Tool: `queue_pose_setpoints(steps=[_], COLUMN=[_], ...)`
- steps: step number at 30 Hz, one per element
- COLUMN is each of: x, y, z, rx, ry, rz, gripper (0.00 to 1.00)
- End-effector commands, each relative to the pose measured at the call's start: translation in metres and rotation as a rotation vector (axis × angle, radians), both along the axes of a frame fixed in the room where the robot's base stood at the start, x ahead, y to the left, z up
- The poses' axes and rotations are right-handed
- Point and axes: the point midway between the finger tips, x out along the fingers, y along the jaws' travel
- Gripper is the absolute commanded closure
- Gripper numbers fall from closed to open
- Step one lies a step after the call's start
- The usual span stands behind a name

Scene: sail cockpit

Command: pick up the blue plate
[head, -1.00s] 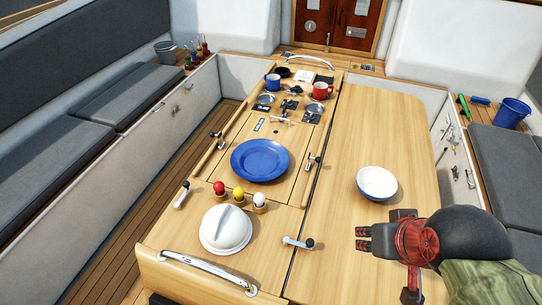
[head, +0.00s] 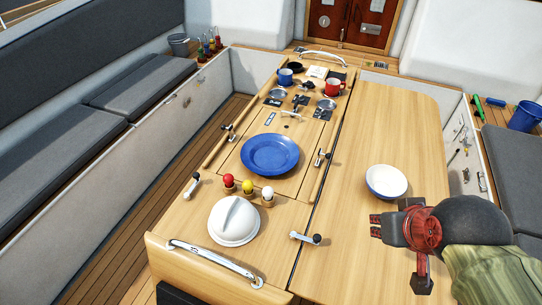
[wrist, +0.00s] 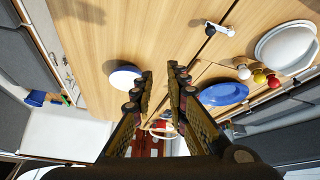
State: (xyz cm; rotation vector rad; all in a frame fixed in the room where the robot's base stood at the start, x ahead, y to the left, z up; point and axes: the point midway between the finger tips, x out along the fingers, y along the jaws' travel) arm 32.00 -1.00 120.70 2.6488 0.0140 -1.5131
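The blue plate (head: 270,154) lies flat on the middle panel of the cockpit table, behind the egg cups. It also shows in the wrist view (wrist: 224,94), right of the fingers and partly behind one of them. My gripper (head: 376,227) is above the right table leaf, in front of the white bowl and to the right of the plate, well apart from it. In the wrist view the two fingers (wrist: 163,88) stand apart with nothing between them.
A white bowl (head: 386,182) stands on the right leaf. Three egg cups with red, yellow and white eggs (head: 248,188) and a white domed lid (head: 234,221) stand in front of the plate. Metal latches (head: 306,238) stick up nearby. Mugs (head: 333,87) stand farther back.

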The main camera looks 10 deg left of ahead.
Motion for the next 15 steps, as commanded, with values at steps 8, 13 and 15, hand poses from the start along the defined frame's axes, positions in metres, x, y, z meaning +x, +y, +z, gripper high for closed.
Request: queue_pose_setpoints(steps=[8,13,15], x=[0.151,0.235,0.261], y=[-0.032,-0.013,0.004], z=[-0.012,-0.041,-0.06], rx=[-0.426,-0.667,-0.747], ry=[-0.169,-0.299,-0.364], rz=[0.419,0.783,0.941], gripper=[0.86,0.86,0.86])
